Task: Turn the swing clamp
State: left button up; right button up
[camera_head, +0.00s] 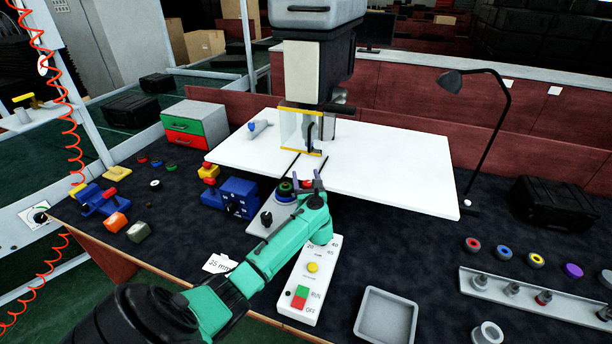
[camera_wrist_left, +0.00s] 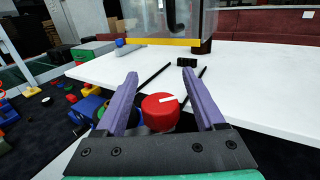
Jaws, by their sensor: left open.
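My left gripper (camera_head: 307,180) is open at the near edge of the white table. In the left wrist view, its two purple fingers (camera_wrist_left: 160,76) stand apart on either side of a red round knob (camera_wrist_left: 160,112) with a white mark on top. The knob sits low between the fingers, and I cannot tell whether they touch it. In the head view only a bit of the red knob (camera_head: 307,184) shows between the fingers. I cannot tell for sure which part is the swing clamp. My right gripper is not in view.
A green-ringed black part (camera_head: 285,189) and a dark knob (camera_head: 266,218) are left of my gripper. A machine head (camera_head: 302,75) with a yellow-edged clear guard hangs above the white table (camera_head: 400,180). A control box (camera_head: 313,268) lies nearer. A blue box (camera_head: 240,196) stands left.

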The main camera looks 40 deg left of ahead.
pick_arm(q)
jog(key=shift+s+d+r, duration=0.1)
jog(key=shift+r, duration=0.05)
grip_shut()
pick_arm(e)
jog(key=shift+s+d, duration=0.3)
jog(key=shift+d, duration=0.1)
pick_arm(q)
jog(key=m+t+h+p, duration=0.1)
jog(key=m+t+h, duration=0.1)
jog(key=h, duration=0.1)
jog(key=d+m+t+h+p, duration=0.1)
jog(key=m+h, duration=0.1)
jog(key=w+m+t+h+p, duration=0.1)
jog(key=m+t+h, duration=0.1)
jog(key=h, duration=0.1)
jog(key=shift+d+m+t+h, duration=0.2)
jog(key=shift+m+t+h, duration=0.1)
jog(key=shift+m, duration=0.1)
jog(key=shift+d+f+m+t+h+b, duration=0.2)
jog(key=shift+m+h, duration=0.3)
jog(key=shift+h, duration=0.35)
jog(key=shift+d+m+t+h+b, duration=0.2)
jog(key=shift+m+h, duration=0.3)
jog(key=shift+h, duration=0.35)
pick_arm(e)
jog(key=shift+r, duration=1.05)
pick_arm(q)
jog(key=shift+h, duration=0.3)
